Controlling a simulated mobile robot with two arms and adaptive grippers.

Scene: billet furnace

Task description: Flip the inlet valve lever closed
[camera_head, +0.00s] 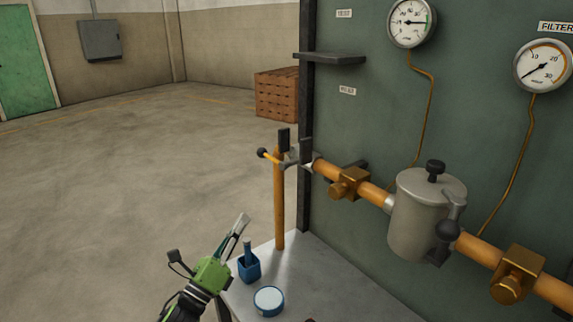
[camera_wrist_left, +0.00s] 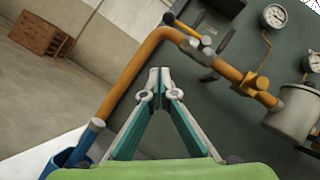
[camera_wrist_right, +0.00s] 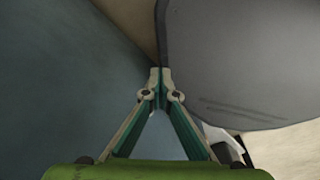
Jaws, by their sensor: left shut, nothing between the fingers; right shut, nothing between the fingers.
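The inlet valve lever (camera_head: 270,156) is a short yellow bar with a black ball knob at the left end of the orange pipe. It points left and slightly up from the pipe corner. In the left wrist view the lever (camera_wrist_left: 190,30) shows beyond my fingertips, its dark knob at the upper left. My left gripper (camera_head: 243,220) is shut and empty, below and left of the lever and apart from it. Its closed fingers (camera_wrist_left: 160,72) also show in its own wrist view. My right gripper (camera_wrist_right: 160,72) is shut and empty; the head view does not show it.
The vertical orange pipe (camera_head: 279,205) rises beside my left gripper. A filter canister (camera_head: 410,225) and brass block (camera_head: 348,183) sit along the pipe. Floor at left is clear.

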